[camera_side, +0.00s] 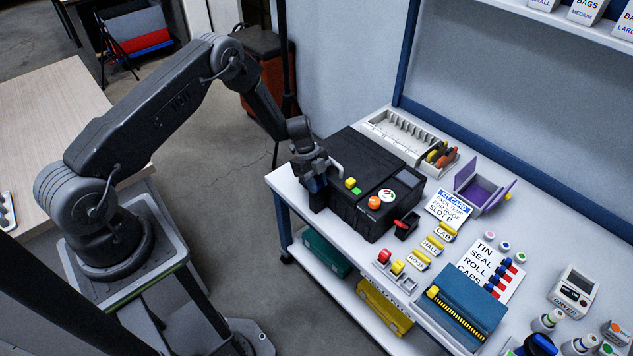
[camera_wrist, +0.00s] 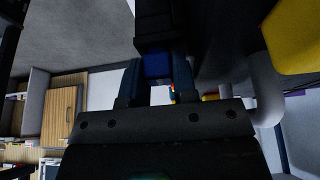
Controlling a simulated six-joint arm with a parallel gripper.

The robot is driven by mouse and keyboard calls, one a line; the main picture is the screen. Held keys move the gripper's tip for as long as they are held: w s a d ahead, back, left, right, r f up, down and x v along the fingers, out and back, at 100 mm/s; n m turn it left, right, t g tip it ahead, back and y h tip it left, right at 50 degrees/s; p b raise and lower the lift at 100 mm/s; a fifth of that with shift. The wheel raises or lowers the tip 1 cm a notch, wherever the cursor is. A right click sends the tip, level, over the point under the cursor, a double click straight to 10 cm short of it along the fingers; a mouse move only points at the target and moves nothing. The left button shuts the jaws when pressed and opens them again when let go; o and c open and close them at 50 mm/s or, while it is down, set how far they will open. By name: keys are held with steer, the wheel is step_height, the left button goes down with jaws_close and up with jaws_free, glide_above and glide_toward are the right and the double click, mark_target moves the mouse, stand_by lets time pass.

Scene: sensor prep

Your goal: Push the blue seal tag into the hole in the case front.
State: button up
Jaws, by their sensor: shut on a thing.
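The black case (camera_side: 350,200) stands at the left end of the bench, with a yellow and a green button, an orange knob and a round dial on top. My gripper (camera_side: 314,183) is at the case's left end, pointing down beside a dark block there. In the wrist view my gripper (camera_wrist: 158,82) is shut on the blue seal tag (camera_wrist: 157,66), which sits between the two fingers. The tag's far end meets a dark block (camera_wrist: 155,25). The hole itself is hidden, and I cannot tell whether the tag is in it.
A pale handle (camera_side: 336,166) curves close beside my gripper. A grey slotted tray (camera_side: 385,122) lies behind the case. A small black holder with a red lever (camera_side: 405,225), yellow-labelled rolls and a blue box (camera_side: 468,300) occupy the bench to the right.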

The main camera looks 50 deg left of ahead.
steer(key=shift+f, duration=0.1)
stand_by(0.3)
steer(key=o, duration=0.9)
steer(key=shift+c, duration=0.8)
steer(key=shift+w, duration=0.1)
steer(key=shift+o, duration=0.8)
steer(key=shift+r, duration=0.75)
steer(key=shift+w+r, duration=0.15)
steer(key=shift+r, duration=1.15)
steer(key=shift+s+r, duration=0.15)
steer(key=shift+r, duration=0.65)
steer(key=shift+s+r, duration=0.1)
steer(key=shift+r, duration=0.65)
